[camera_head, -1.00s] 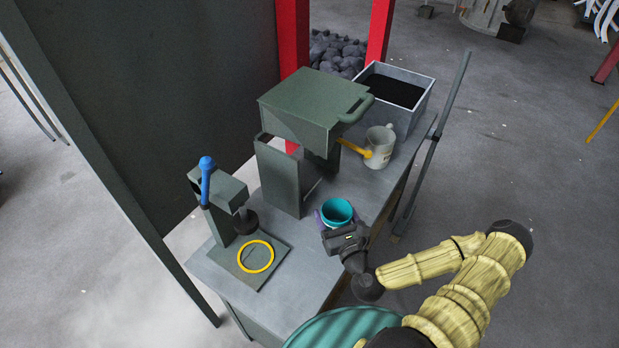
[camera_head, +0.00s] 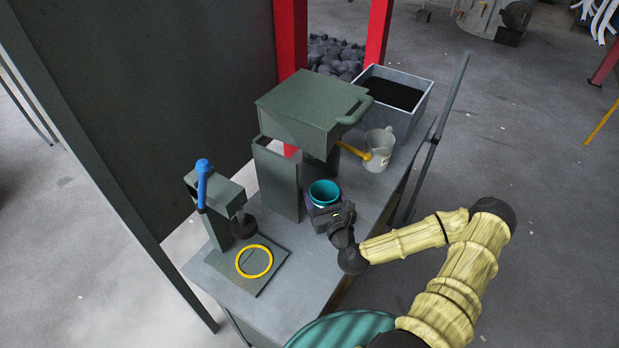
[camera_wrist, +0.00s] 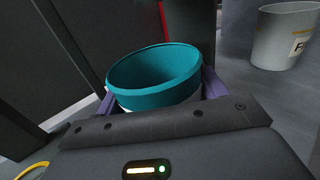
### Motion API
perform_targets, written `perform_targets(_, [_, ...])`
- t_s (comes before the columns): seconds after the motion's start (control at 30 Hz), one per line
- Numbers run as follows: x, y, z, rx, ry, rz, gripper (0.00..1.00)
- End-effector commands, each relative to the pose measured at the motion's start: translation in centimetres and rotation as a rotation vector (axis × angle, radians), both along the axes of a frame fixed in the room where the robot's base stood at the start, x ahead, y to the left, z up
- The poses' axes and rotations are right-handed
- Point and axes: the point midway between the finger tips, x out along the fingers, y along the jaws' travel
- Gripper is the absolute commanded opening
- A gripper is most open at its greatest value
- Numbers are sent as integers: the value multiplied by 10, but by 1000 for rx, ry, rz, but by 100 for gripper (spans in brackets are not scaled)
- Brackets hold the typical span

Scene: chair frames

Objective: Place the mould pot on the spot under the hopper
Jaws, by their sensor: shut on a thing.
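The mould pot (camera_head: 324,192), with a teal rim, is held between the fingers of my gripper (camera_head: 322,207) in the head view. In the wrist view the pot (camera_wrist: 155,75) sits between the purple fingers of my gripper (camera_wrist: 155,100), which is shut on it. The hopper (camera_head: 305,108) is a green-grey box with a side handle, set on a post behind and above the pot. The pot is in front of the hopper's post, not directly beneath the box as far as I can see. The spot under the hopper is hidden.
A bin of dark material (camera_head: 430,95) is at the back right. A press with a blue lever (camera_head: 203,180) and a yellow ring (camera_head: 254,262) are at the left. The bench front (camera_head: 300,285) is clear.

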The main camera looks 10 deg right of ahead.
Motion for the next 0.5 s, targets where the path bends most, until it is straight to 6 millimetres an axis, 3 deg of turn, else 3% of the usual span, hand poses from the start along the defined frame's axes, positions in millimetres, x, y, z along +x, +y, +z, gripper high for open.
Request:
perform_targets(0.3, [68,9,4,-4,-4,1,42])
perform_targets(0.5, [102,13,2,-2,-3,2,42])
